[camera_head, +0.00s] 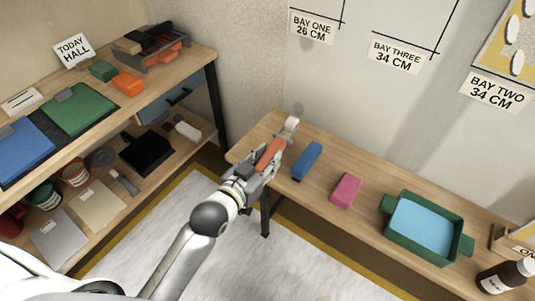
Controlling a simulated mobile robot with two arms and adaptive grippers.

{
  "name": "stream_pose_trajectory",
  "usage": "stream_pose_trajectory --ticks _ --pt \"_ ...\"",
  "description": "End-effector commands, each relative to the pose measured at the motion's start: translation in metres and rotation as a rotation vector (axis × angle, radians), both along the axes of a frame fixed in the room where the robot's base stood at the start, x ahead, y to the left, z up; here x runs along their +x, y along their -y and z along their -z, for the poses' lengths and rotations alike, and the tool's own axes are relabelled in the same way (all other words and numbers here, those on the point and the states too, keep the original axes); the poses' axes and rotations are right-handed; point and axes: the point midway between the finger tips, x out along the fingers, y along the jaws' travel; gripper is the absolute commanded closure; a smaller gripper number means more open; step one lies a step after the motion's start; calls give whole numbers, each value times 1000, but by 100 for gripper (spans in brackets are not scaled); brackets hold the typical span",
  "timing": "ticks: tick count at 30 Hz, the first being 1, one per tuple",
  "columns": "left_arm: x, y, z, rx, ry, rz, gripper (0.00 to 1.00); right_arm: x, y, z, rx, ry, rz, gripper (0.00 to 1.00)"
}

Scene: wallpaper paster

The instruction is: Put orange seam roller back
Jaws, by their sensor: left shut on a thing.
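The orange seam roller (268,152) is in my left gripper (262,165), with its pale roller head (291,124) pointing up and away. My left gripper is shut on its orange handle, over the left end of the wall table (260,130). I cannot tell whether the roller touches the table. On the shelf unit at the left, a dark rack (165,62) with tool-like pieces in it stands at the back of the top. My right gripper is not in view.
A blue block (307,161), a pink block (346,190) and a green tray of blue liquid (387,231) are on the wall table. A brown bottle (505,276) stands at its right. Orange (127,84) and green (103,71) blocks lie on the shelf top before the rack.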

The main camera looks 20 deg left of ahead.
Motion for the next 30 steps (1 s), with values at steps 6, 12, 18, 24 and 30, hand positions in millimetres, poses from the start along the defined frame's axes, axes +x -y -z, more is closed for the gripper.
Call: stream_pose_trajectory --ticks 6,12,18,24,30 --pt "74 -9 61 28 -58 69 100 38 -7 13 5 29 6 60" --pt "134 -38 87 47 -113 84 100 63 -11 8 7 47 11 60" --pt "169 -65 90 53 -149 75 100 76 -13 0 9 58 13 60" --pt "178 -73 88 54 -161 72 100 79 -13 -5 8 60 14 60" --pt "178 -73 88 53 -162 71 100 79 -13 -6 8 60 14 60"
